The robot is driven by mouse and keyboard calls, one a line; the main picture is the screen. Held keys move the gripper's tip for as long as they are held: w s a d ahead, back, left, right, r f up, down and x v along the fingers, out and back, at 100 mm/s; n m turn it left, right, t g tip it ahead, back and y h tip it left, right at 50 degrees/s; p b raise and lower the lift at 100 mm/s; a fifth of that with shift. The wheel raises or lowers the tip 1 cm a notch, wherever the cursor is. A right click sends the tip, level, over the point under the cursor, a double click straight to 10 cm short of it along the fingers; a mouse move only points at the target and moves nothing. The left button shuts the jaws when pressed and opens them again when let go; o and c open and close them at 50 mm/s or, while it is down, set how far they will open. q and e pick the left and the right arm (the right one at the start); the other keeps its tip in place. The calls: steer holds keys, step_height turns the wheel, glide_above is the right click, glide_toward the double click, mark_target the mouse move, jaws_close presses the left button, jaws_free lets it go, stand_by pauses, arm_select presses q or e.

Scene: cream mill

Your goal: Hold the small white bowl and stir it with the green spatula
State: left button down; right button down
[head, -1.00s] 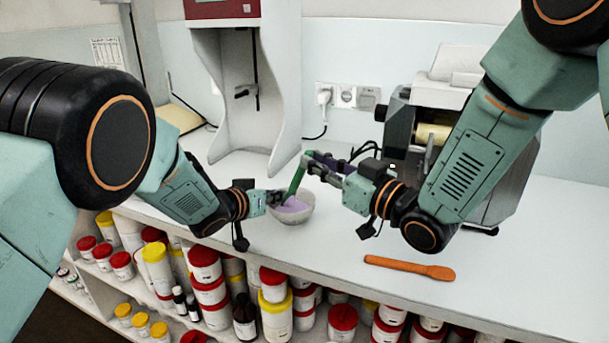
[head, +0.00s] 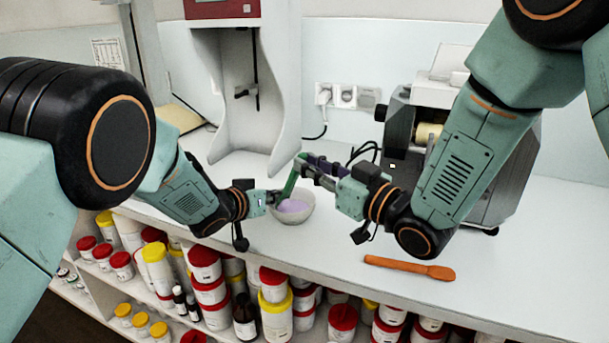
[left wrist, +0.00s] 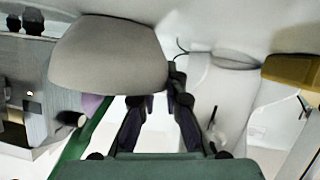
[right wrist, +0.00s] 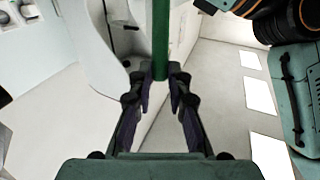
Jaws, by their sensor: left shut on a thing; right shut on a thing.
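The small white bowl (head: 297,213) stands on the white counter with lilac cream in it. My left gripper (head: 274,198) is shut on its left rim; in the left wrist view the bowl (left wrist: 108,60) shows large, with the fingers (left wrist: 158,100) at its edge. The green spatula (head: 291,181) slants down into the bowl, its lower end in or behind the cream. My right gripper (head: 306,166) is shut on its upper part, above and right of the bowl. In the right wrist view the green handle (right wrist: 161,40) runs up from between the fingertips (right wrist: 160,84).
An orange spatula (head: 409,268) lies on the counter near its front edge. A grey machine with a roller (head: 470,180) stands behind my right arm. A white stand (head: 240,90) is behind the bowl. Shelves below hold several lidded jars (head: 275,313).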

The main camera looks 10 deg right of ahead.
arm_select(q)
steer(key=shift+f, duration=0.15)
arm_select(e)
steer(key=shift+w+d, duration=0.1)
steer(key=shift+d, duration=0.05)
steer(key=shift+w+d, duration=0.2)
steer(key=shift+d, duration=0.05)
steer(key=shift+d, duration=0.1)
stand_by(0.3)
steer(key=shift+w+d, duration=0.7)
steer(key=shift+d, duration=0.2)
steer(key=shift+w+d, duration=0.5)
steer(key=shift+d, duration=0.2)
steer(key=shift+w+d, duration=0.5)
steer(key=shift+d, duration=0.15)
steer(key=shift+s+a, duration=0.15)
stand_by(0.7)
steer(key=shift+s+a, duration=0.2)
steer(key=shift+a, duration=0.1)
steer(key=shift+r, duration=2.55)
